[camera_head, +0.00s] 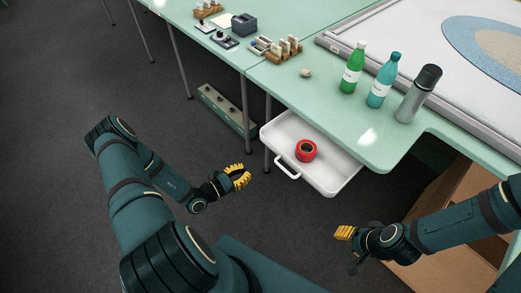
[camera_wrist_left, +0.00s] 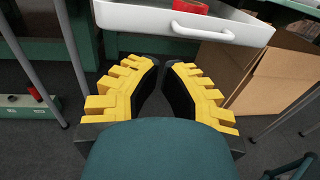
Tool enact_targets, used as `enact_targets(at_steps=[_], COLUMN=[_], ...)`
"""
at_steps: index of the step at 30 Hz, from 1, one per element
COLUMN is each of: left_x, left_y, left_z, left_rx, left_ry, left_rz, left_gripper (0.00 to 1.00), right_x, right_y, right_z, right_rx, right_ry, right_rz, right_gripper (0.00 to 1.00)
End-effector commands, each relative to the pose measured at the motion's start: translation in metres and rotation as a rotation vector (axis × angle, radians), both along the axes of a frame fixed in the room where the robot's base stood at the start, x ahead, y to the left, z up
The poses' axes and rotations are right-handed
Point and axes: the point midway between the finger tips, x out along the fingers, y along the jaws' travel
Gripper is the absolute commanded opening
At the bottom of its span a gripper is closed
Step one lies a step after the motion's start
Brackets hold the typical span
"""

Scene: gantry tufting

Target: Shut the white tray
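The white tray (camera_head: 325,180) is pulled out from under the green table, with its handle (camera_head: 287,169) on its front. A red roll (camera_head: 306,151) lies in it. In the left wrist view the tray's front wall (camera_wrist_left: 135,17) and handle (camera_wrist_left: 203,31) are ahead of the fingers. My left gripper (camera_head: 243,177) is left of the handle and apart from it. Its yellow-backed fingers (camera_wrist_left: 162,62) come together at the tips, with nothing between them. My right gripper (camera_head: 345,233) is below the tray in the head view, apart from it; its finger gap is hidden.
Green bottle (camera_head: 352,70), teal bottle (camera_head: 382,82) and grey flask (camera_head: 417,96) stand on the table (camera_head: 325,90) near its edge. Table legs (camera_head: 267,135) stand left of the tray. A cardboard box (camera_head: 440,230) is at right.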

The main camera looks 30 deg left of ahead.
Motion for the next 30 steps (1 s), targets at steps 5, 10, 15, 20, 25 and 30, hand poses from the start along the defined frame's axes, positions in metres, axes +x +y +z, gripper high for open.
enact_targets(at_steps=[5, 10, 15, 20, 25, 30], left_x=[0.001, 0.014, 0.042, 0.072, 0.101, 0.121], left_y=[0.023, 0.02, 0.009, -0.003, -0.013, -0.02], left_z=[-0.002, -0.002, -0.003, -0.003, -0.003, -0.003], left_rx=[-0.012, -0.012, -0.013, -0.012, -0.011, -0.011], left_ry=[-0.018, -0.021, -0.022, -0.021, -0.021, -0.021], left_rz=[0.104, 0.109, 0.106, 0.105, 0.106, 0.106], left_gripper=[0.0, 0.0, 0.0, 0.0, 0.0, 0.0], right_x=[0.0, 0.0, -0.001, -0.002, -0.004, -0.004], right_y=[0.0, 0.0, 0.0, 0.0, 0.001, 0.001], right_z=[0.001, 0.0, -0.004, -0.007, -0.011, -0.015], right_rx=[0.0, 0.0, 0.0, 0.002, 0.002, 0.002], right_ry=[0.0, 0.001, 0.003, 0.006, 0.008, 0.01], right_rz=[0.0, 0.0, 0.002, 0.004, 0.006, 0.008], right_gripper=[0.47, 0.47, 0.47, 0.47, 0.47, 0.47])
